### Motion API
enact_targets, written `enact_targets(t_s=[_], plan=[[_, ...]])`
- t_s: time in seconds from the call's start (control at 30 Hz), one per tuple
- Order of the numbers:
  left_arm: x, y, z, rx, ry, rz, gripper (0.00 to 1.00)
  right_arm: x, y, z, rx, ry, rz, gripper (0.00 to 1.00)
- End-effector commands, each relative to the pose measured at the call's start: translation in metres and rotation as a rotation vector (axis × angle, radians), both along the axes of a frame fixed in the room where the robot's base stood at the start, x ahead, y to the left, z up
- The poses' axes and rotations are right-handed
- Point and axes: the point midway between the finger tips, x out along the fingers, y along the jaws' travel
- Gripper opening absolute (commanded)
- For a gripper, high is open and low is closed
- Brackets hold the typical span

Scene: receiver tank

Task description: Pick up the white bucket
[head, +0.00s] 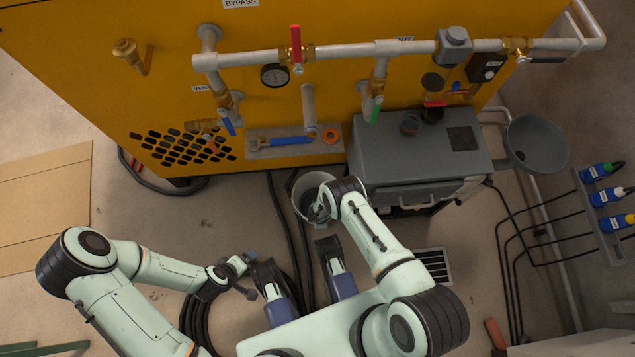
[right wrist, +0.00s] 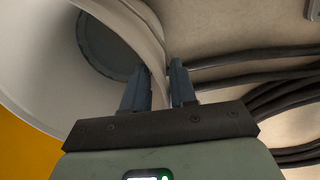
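The white bucket (head: 298,190) stands on the floor in front of the yellow cabinet, open side up, with a grey inside. My right gripper (head: 318,209) is over its right side and partly covers it. In the right wrist view the bucket (right wrist: 35,70) fills the upper left. There my right gripper (right wrist: 160,80) straddles the bucket wall, one finger inside and one outside. The gap is narrow, and I cannot tell whether both fingers press on the wall. My left gripper (head: 249,275) is low, left of the bucket and apart from it; its fingers are too small to judge.
The yellow cabinet (head: 90,60) with pipes and valves stands behind the bucket. A grey box unit (head: 415,150) stands close to its right. Black hoses (head: 281,215) run along the floor beside the bucket, and a floor grate (head: 433,265) lies to the right.

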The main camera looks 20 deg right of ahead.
Motion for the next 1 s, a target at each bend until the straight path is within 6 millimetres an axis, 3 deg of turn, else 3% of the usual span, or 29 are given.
enact_targets(t_s=[0.03,0.07,1.0], plan=[[-0.0003,-0.0002,0.0001,0.0,0.001,0.0,0.95,0.0001,0.0,0.0001,0.0,0.0,0.0,0.08],[-0.0003,-0.0002,0.0001,0.0,0.001,0.0,0.95,0.0001,0.0,0.0,0.0,0.0,0.0,0.0],[-0.0008,-0.0005,-0.0003,-0.001,0.003,-0.001,0.95,0.0,-0.0001,-0.0003,0.0,0.0,0.0,0.0]])
